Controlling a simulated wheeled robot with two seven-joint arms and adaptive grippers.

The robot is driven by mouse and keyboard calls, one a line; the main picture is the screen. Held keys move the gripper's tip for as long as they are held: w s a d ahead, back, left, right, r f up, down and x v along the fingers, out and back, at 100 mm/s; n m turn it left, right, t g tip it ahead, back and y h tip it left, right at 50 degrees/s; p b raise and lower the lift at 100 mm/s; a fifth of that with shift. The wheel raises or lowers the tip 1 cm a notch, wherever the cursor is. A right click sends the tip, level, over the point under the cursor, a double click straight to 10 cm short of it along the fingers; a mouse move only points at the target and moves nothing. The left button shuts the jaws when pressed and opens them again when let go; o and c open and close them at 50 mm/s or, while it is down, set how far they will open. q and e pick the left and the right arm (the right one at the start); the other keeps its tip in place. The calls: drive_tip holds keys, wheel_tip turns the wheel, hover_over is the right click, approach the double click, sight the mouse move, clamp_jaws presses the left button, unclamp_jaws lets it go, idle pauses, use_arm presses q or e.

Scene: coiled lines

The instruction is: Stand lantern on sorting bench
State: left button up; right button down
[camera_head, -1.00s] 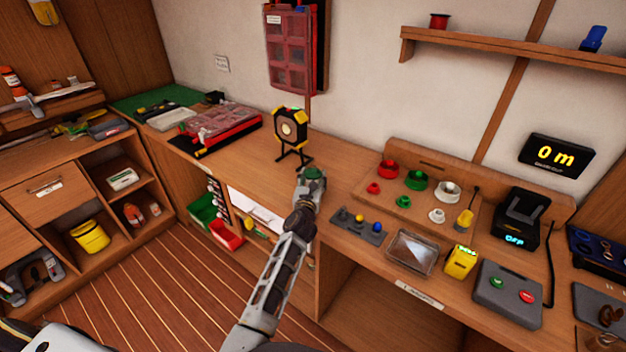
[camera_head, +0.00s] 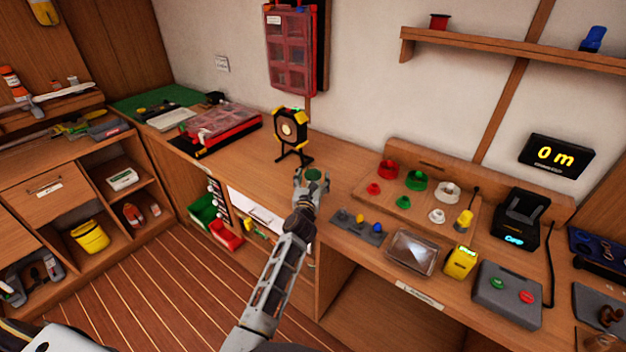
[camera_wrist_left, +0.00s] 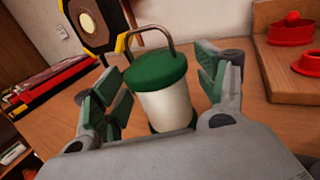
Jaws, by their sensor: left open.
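The lantern is a white cylinder with a green cap, a green base and a brown loop handle; it shows in the left wrist view (camera_wrist_left: 163,85). It stands about upright on the wooden bench (camera_head: 345,168), close in front of the wrist. Gaps show beside the lantern. My right gripper is not in view.
A black-and-yellow work lamp (camera_head: 290,130) stands just behind the lantern. A red-edged case (camera_head: 222,125) lies to the left. A board with red, green and white round parts (camera_head: 403,202) and a grey button strip (camera_head: 357,229) are to the right.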

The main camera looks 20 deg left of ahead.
use_arm(q)
drive_tip(key=shift+s+d, duration=0.25)
drive_tip(key=shift+s, duration=1.7)
drive_tip(key=shift+s+d, duration=0.25)
drive_tip(key=shift+s, duration=1.7)
drive_tip(key=shift+s+d, duration=0.25)
drive_tip(key=shift+s, duration=1.7)
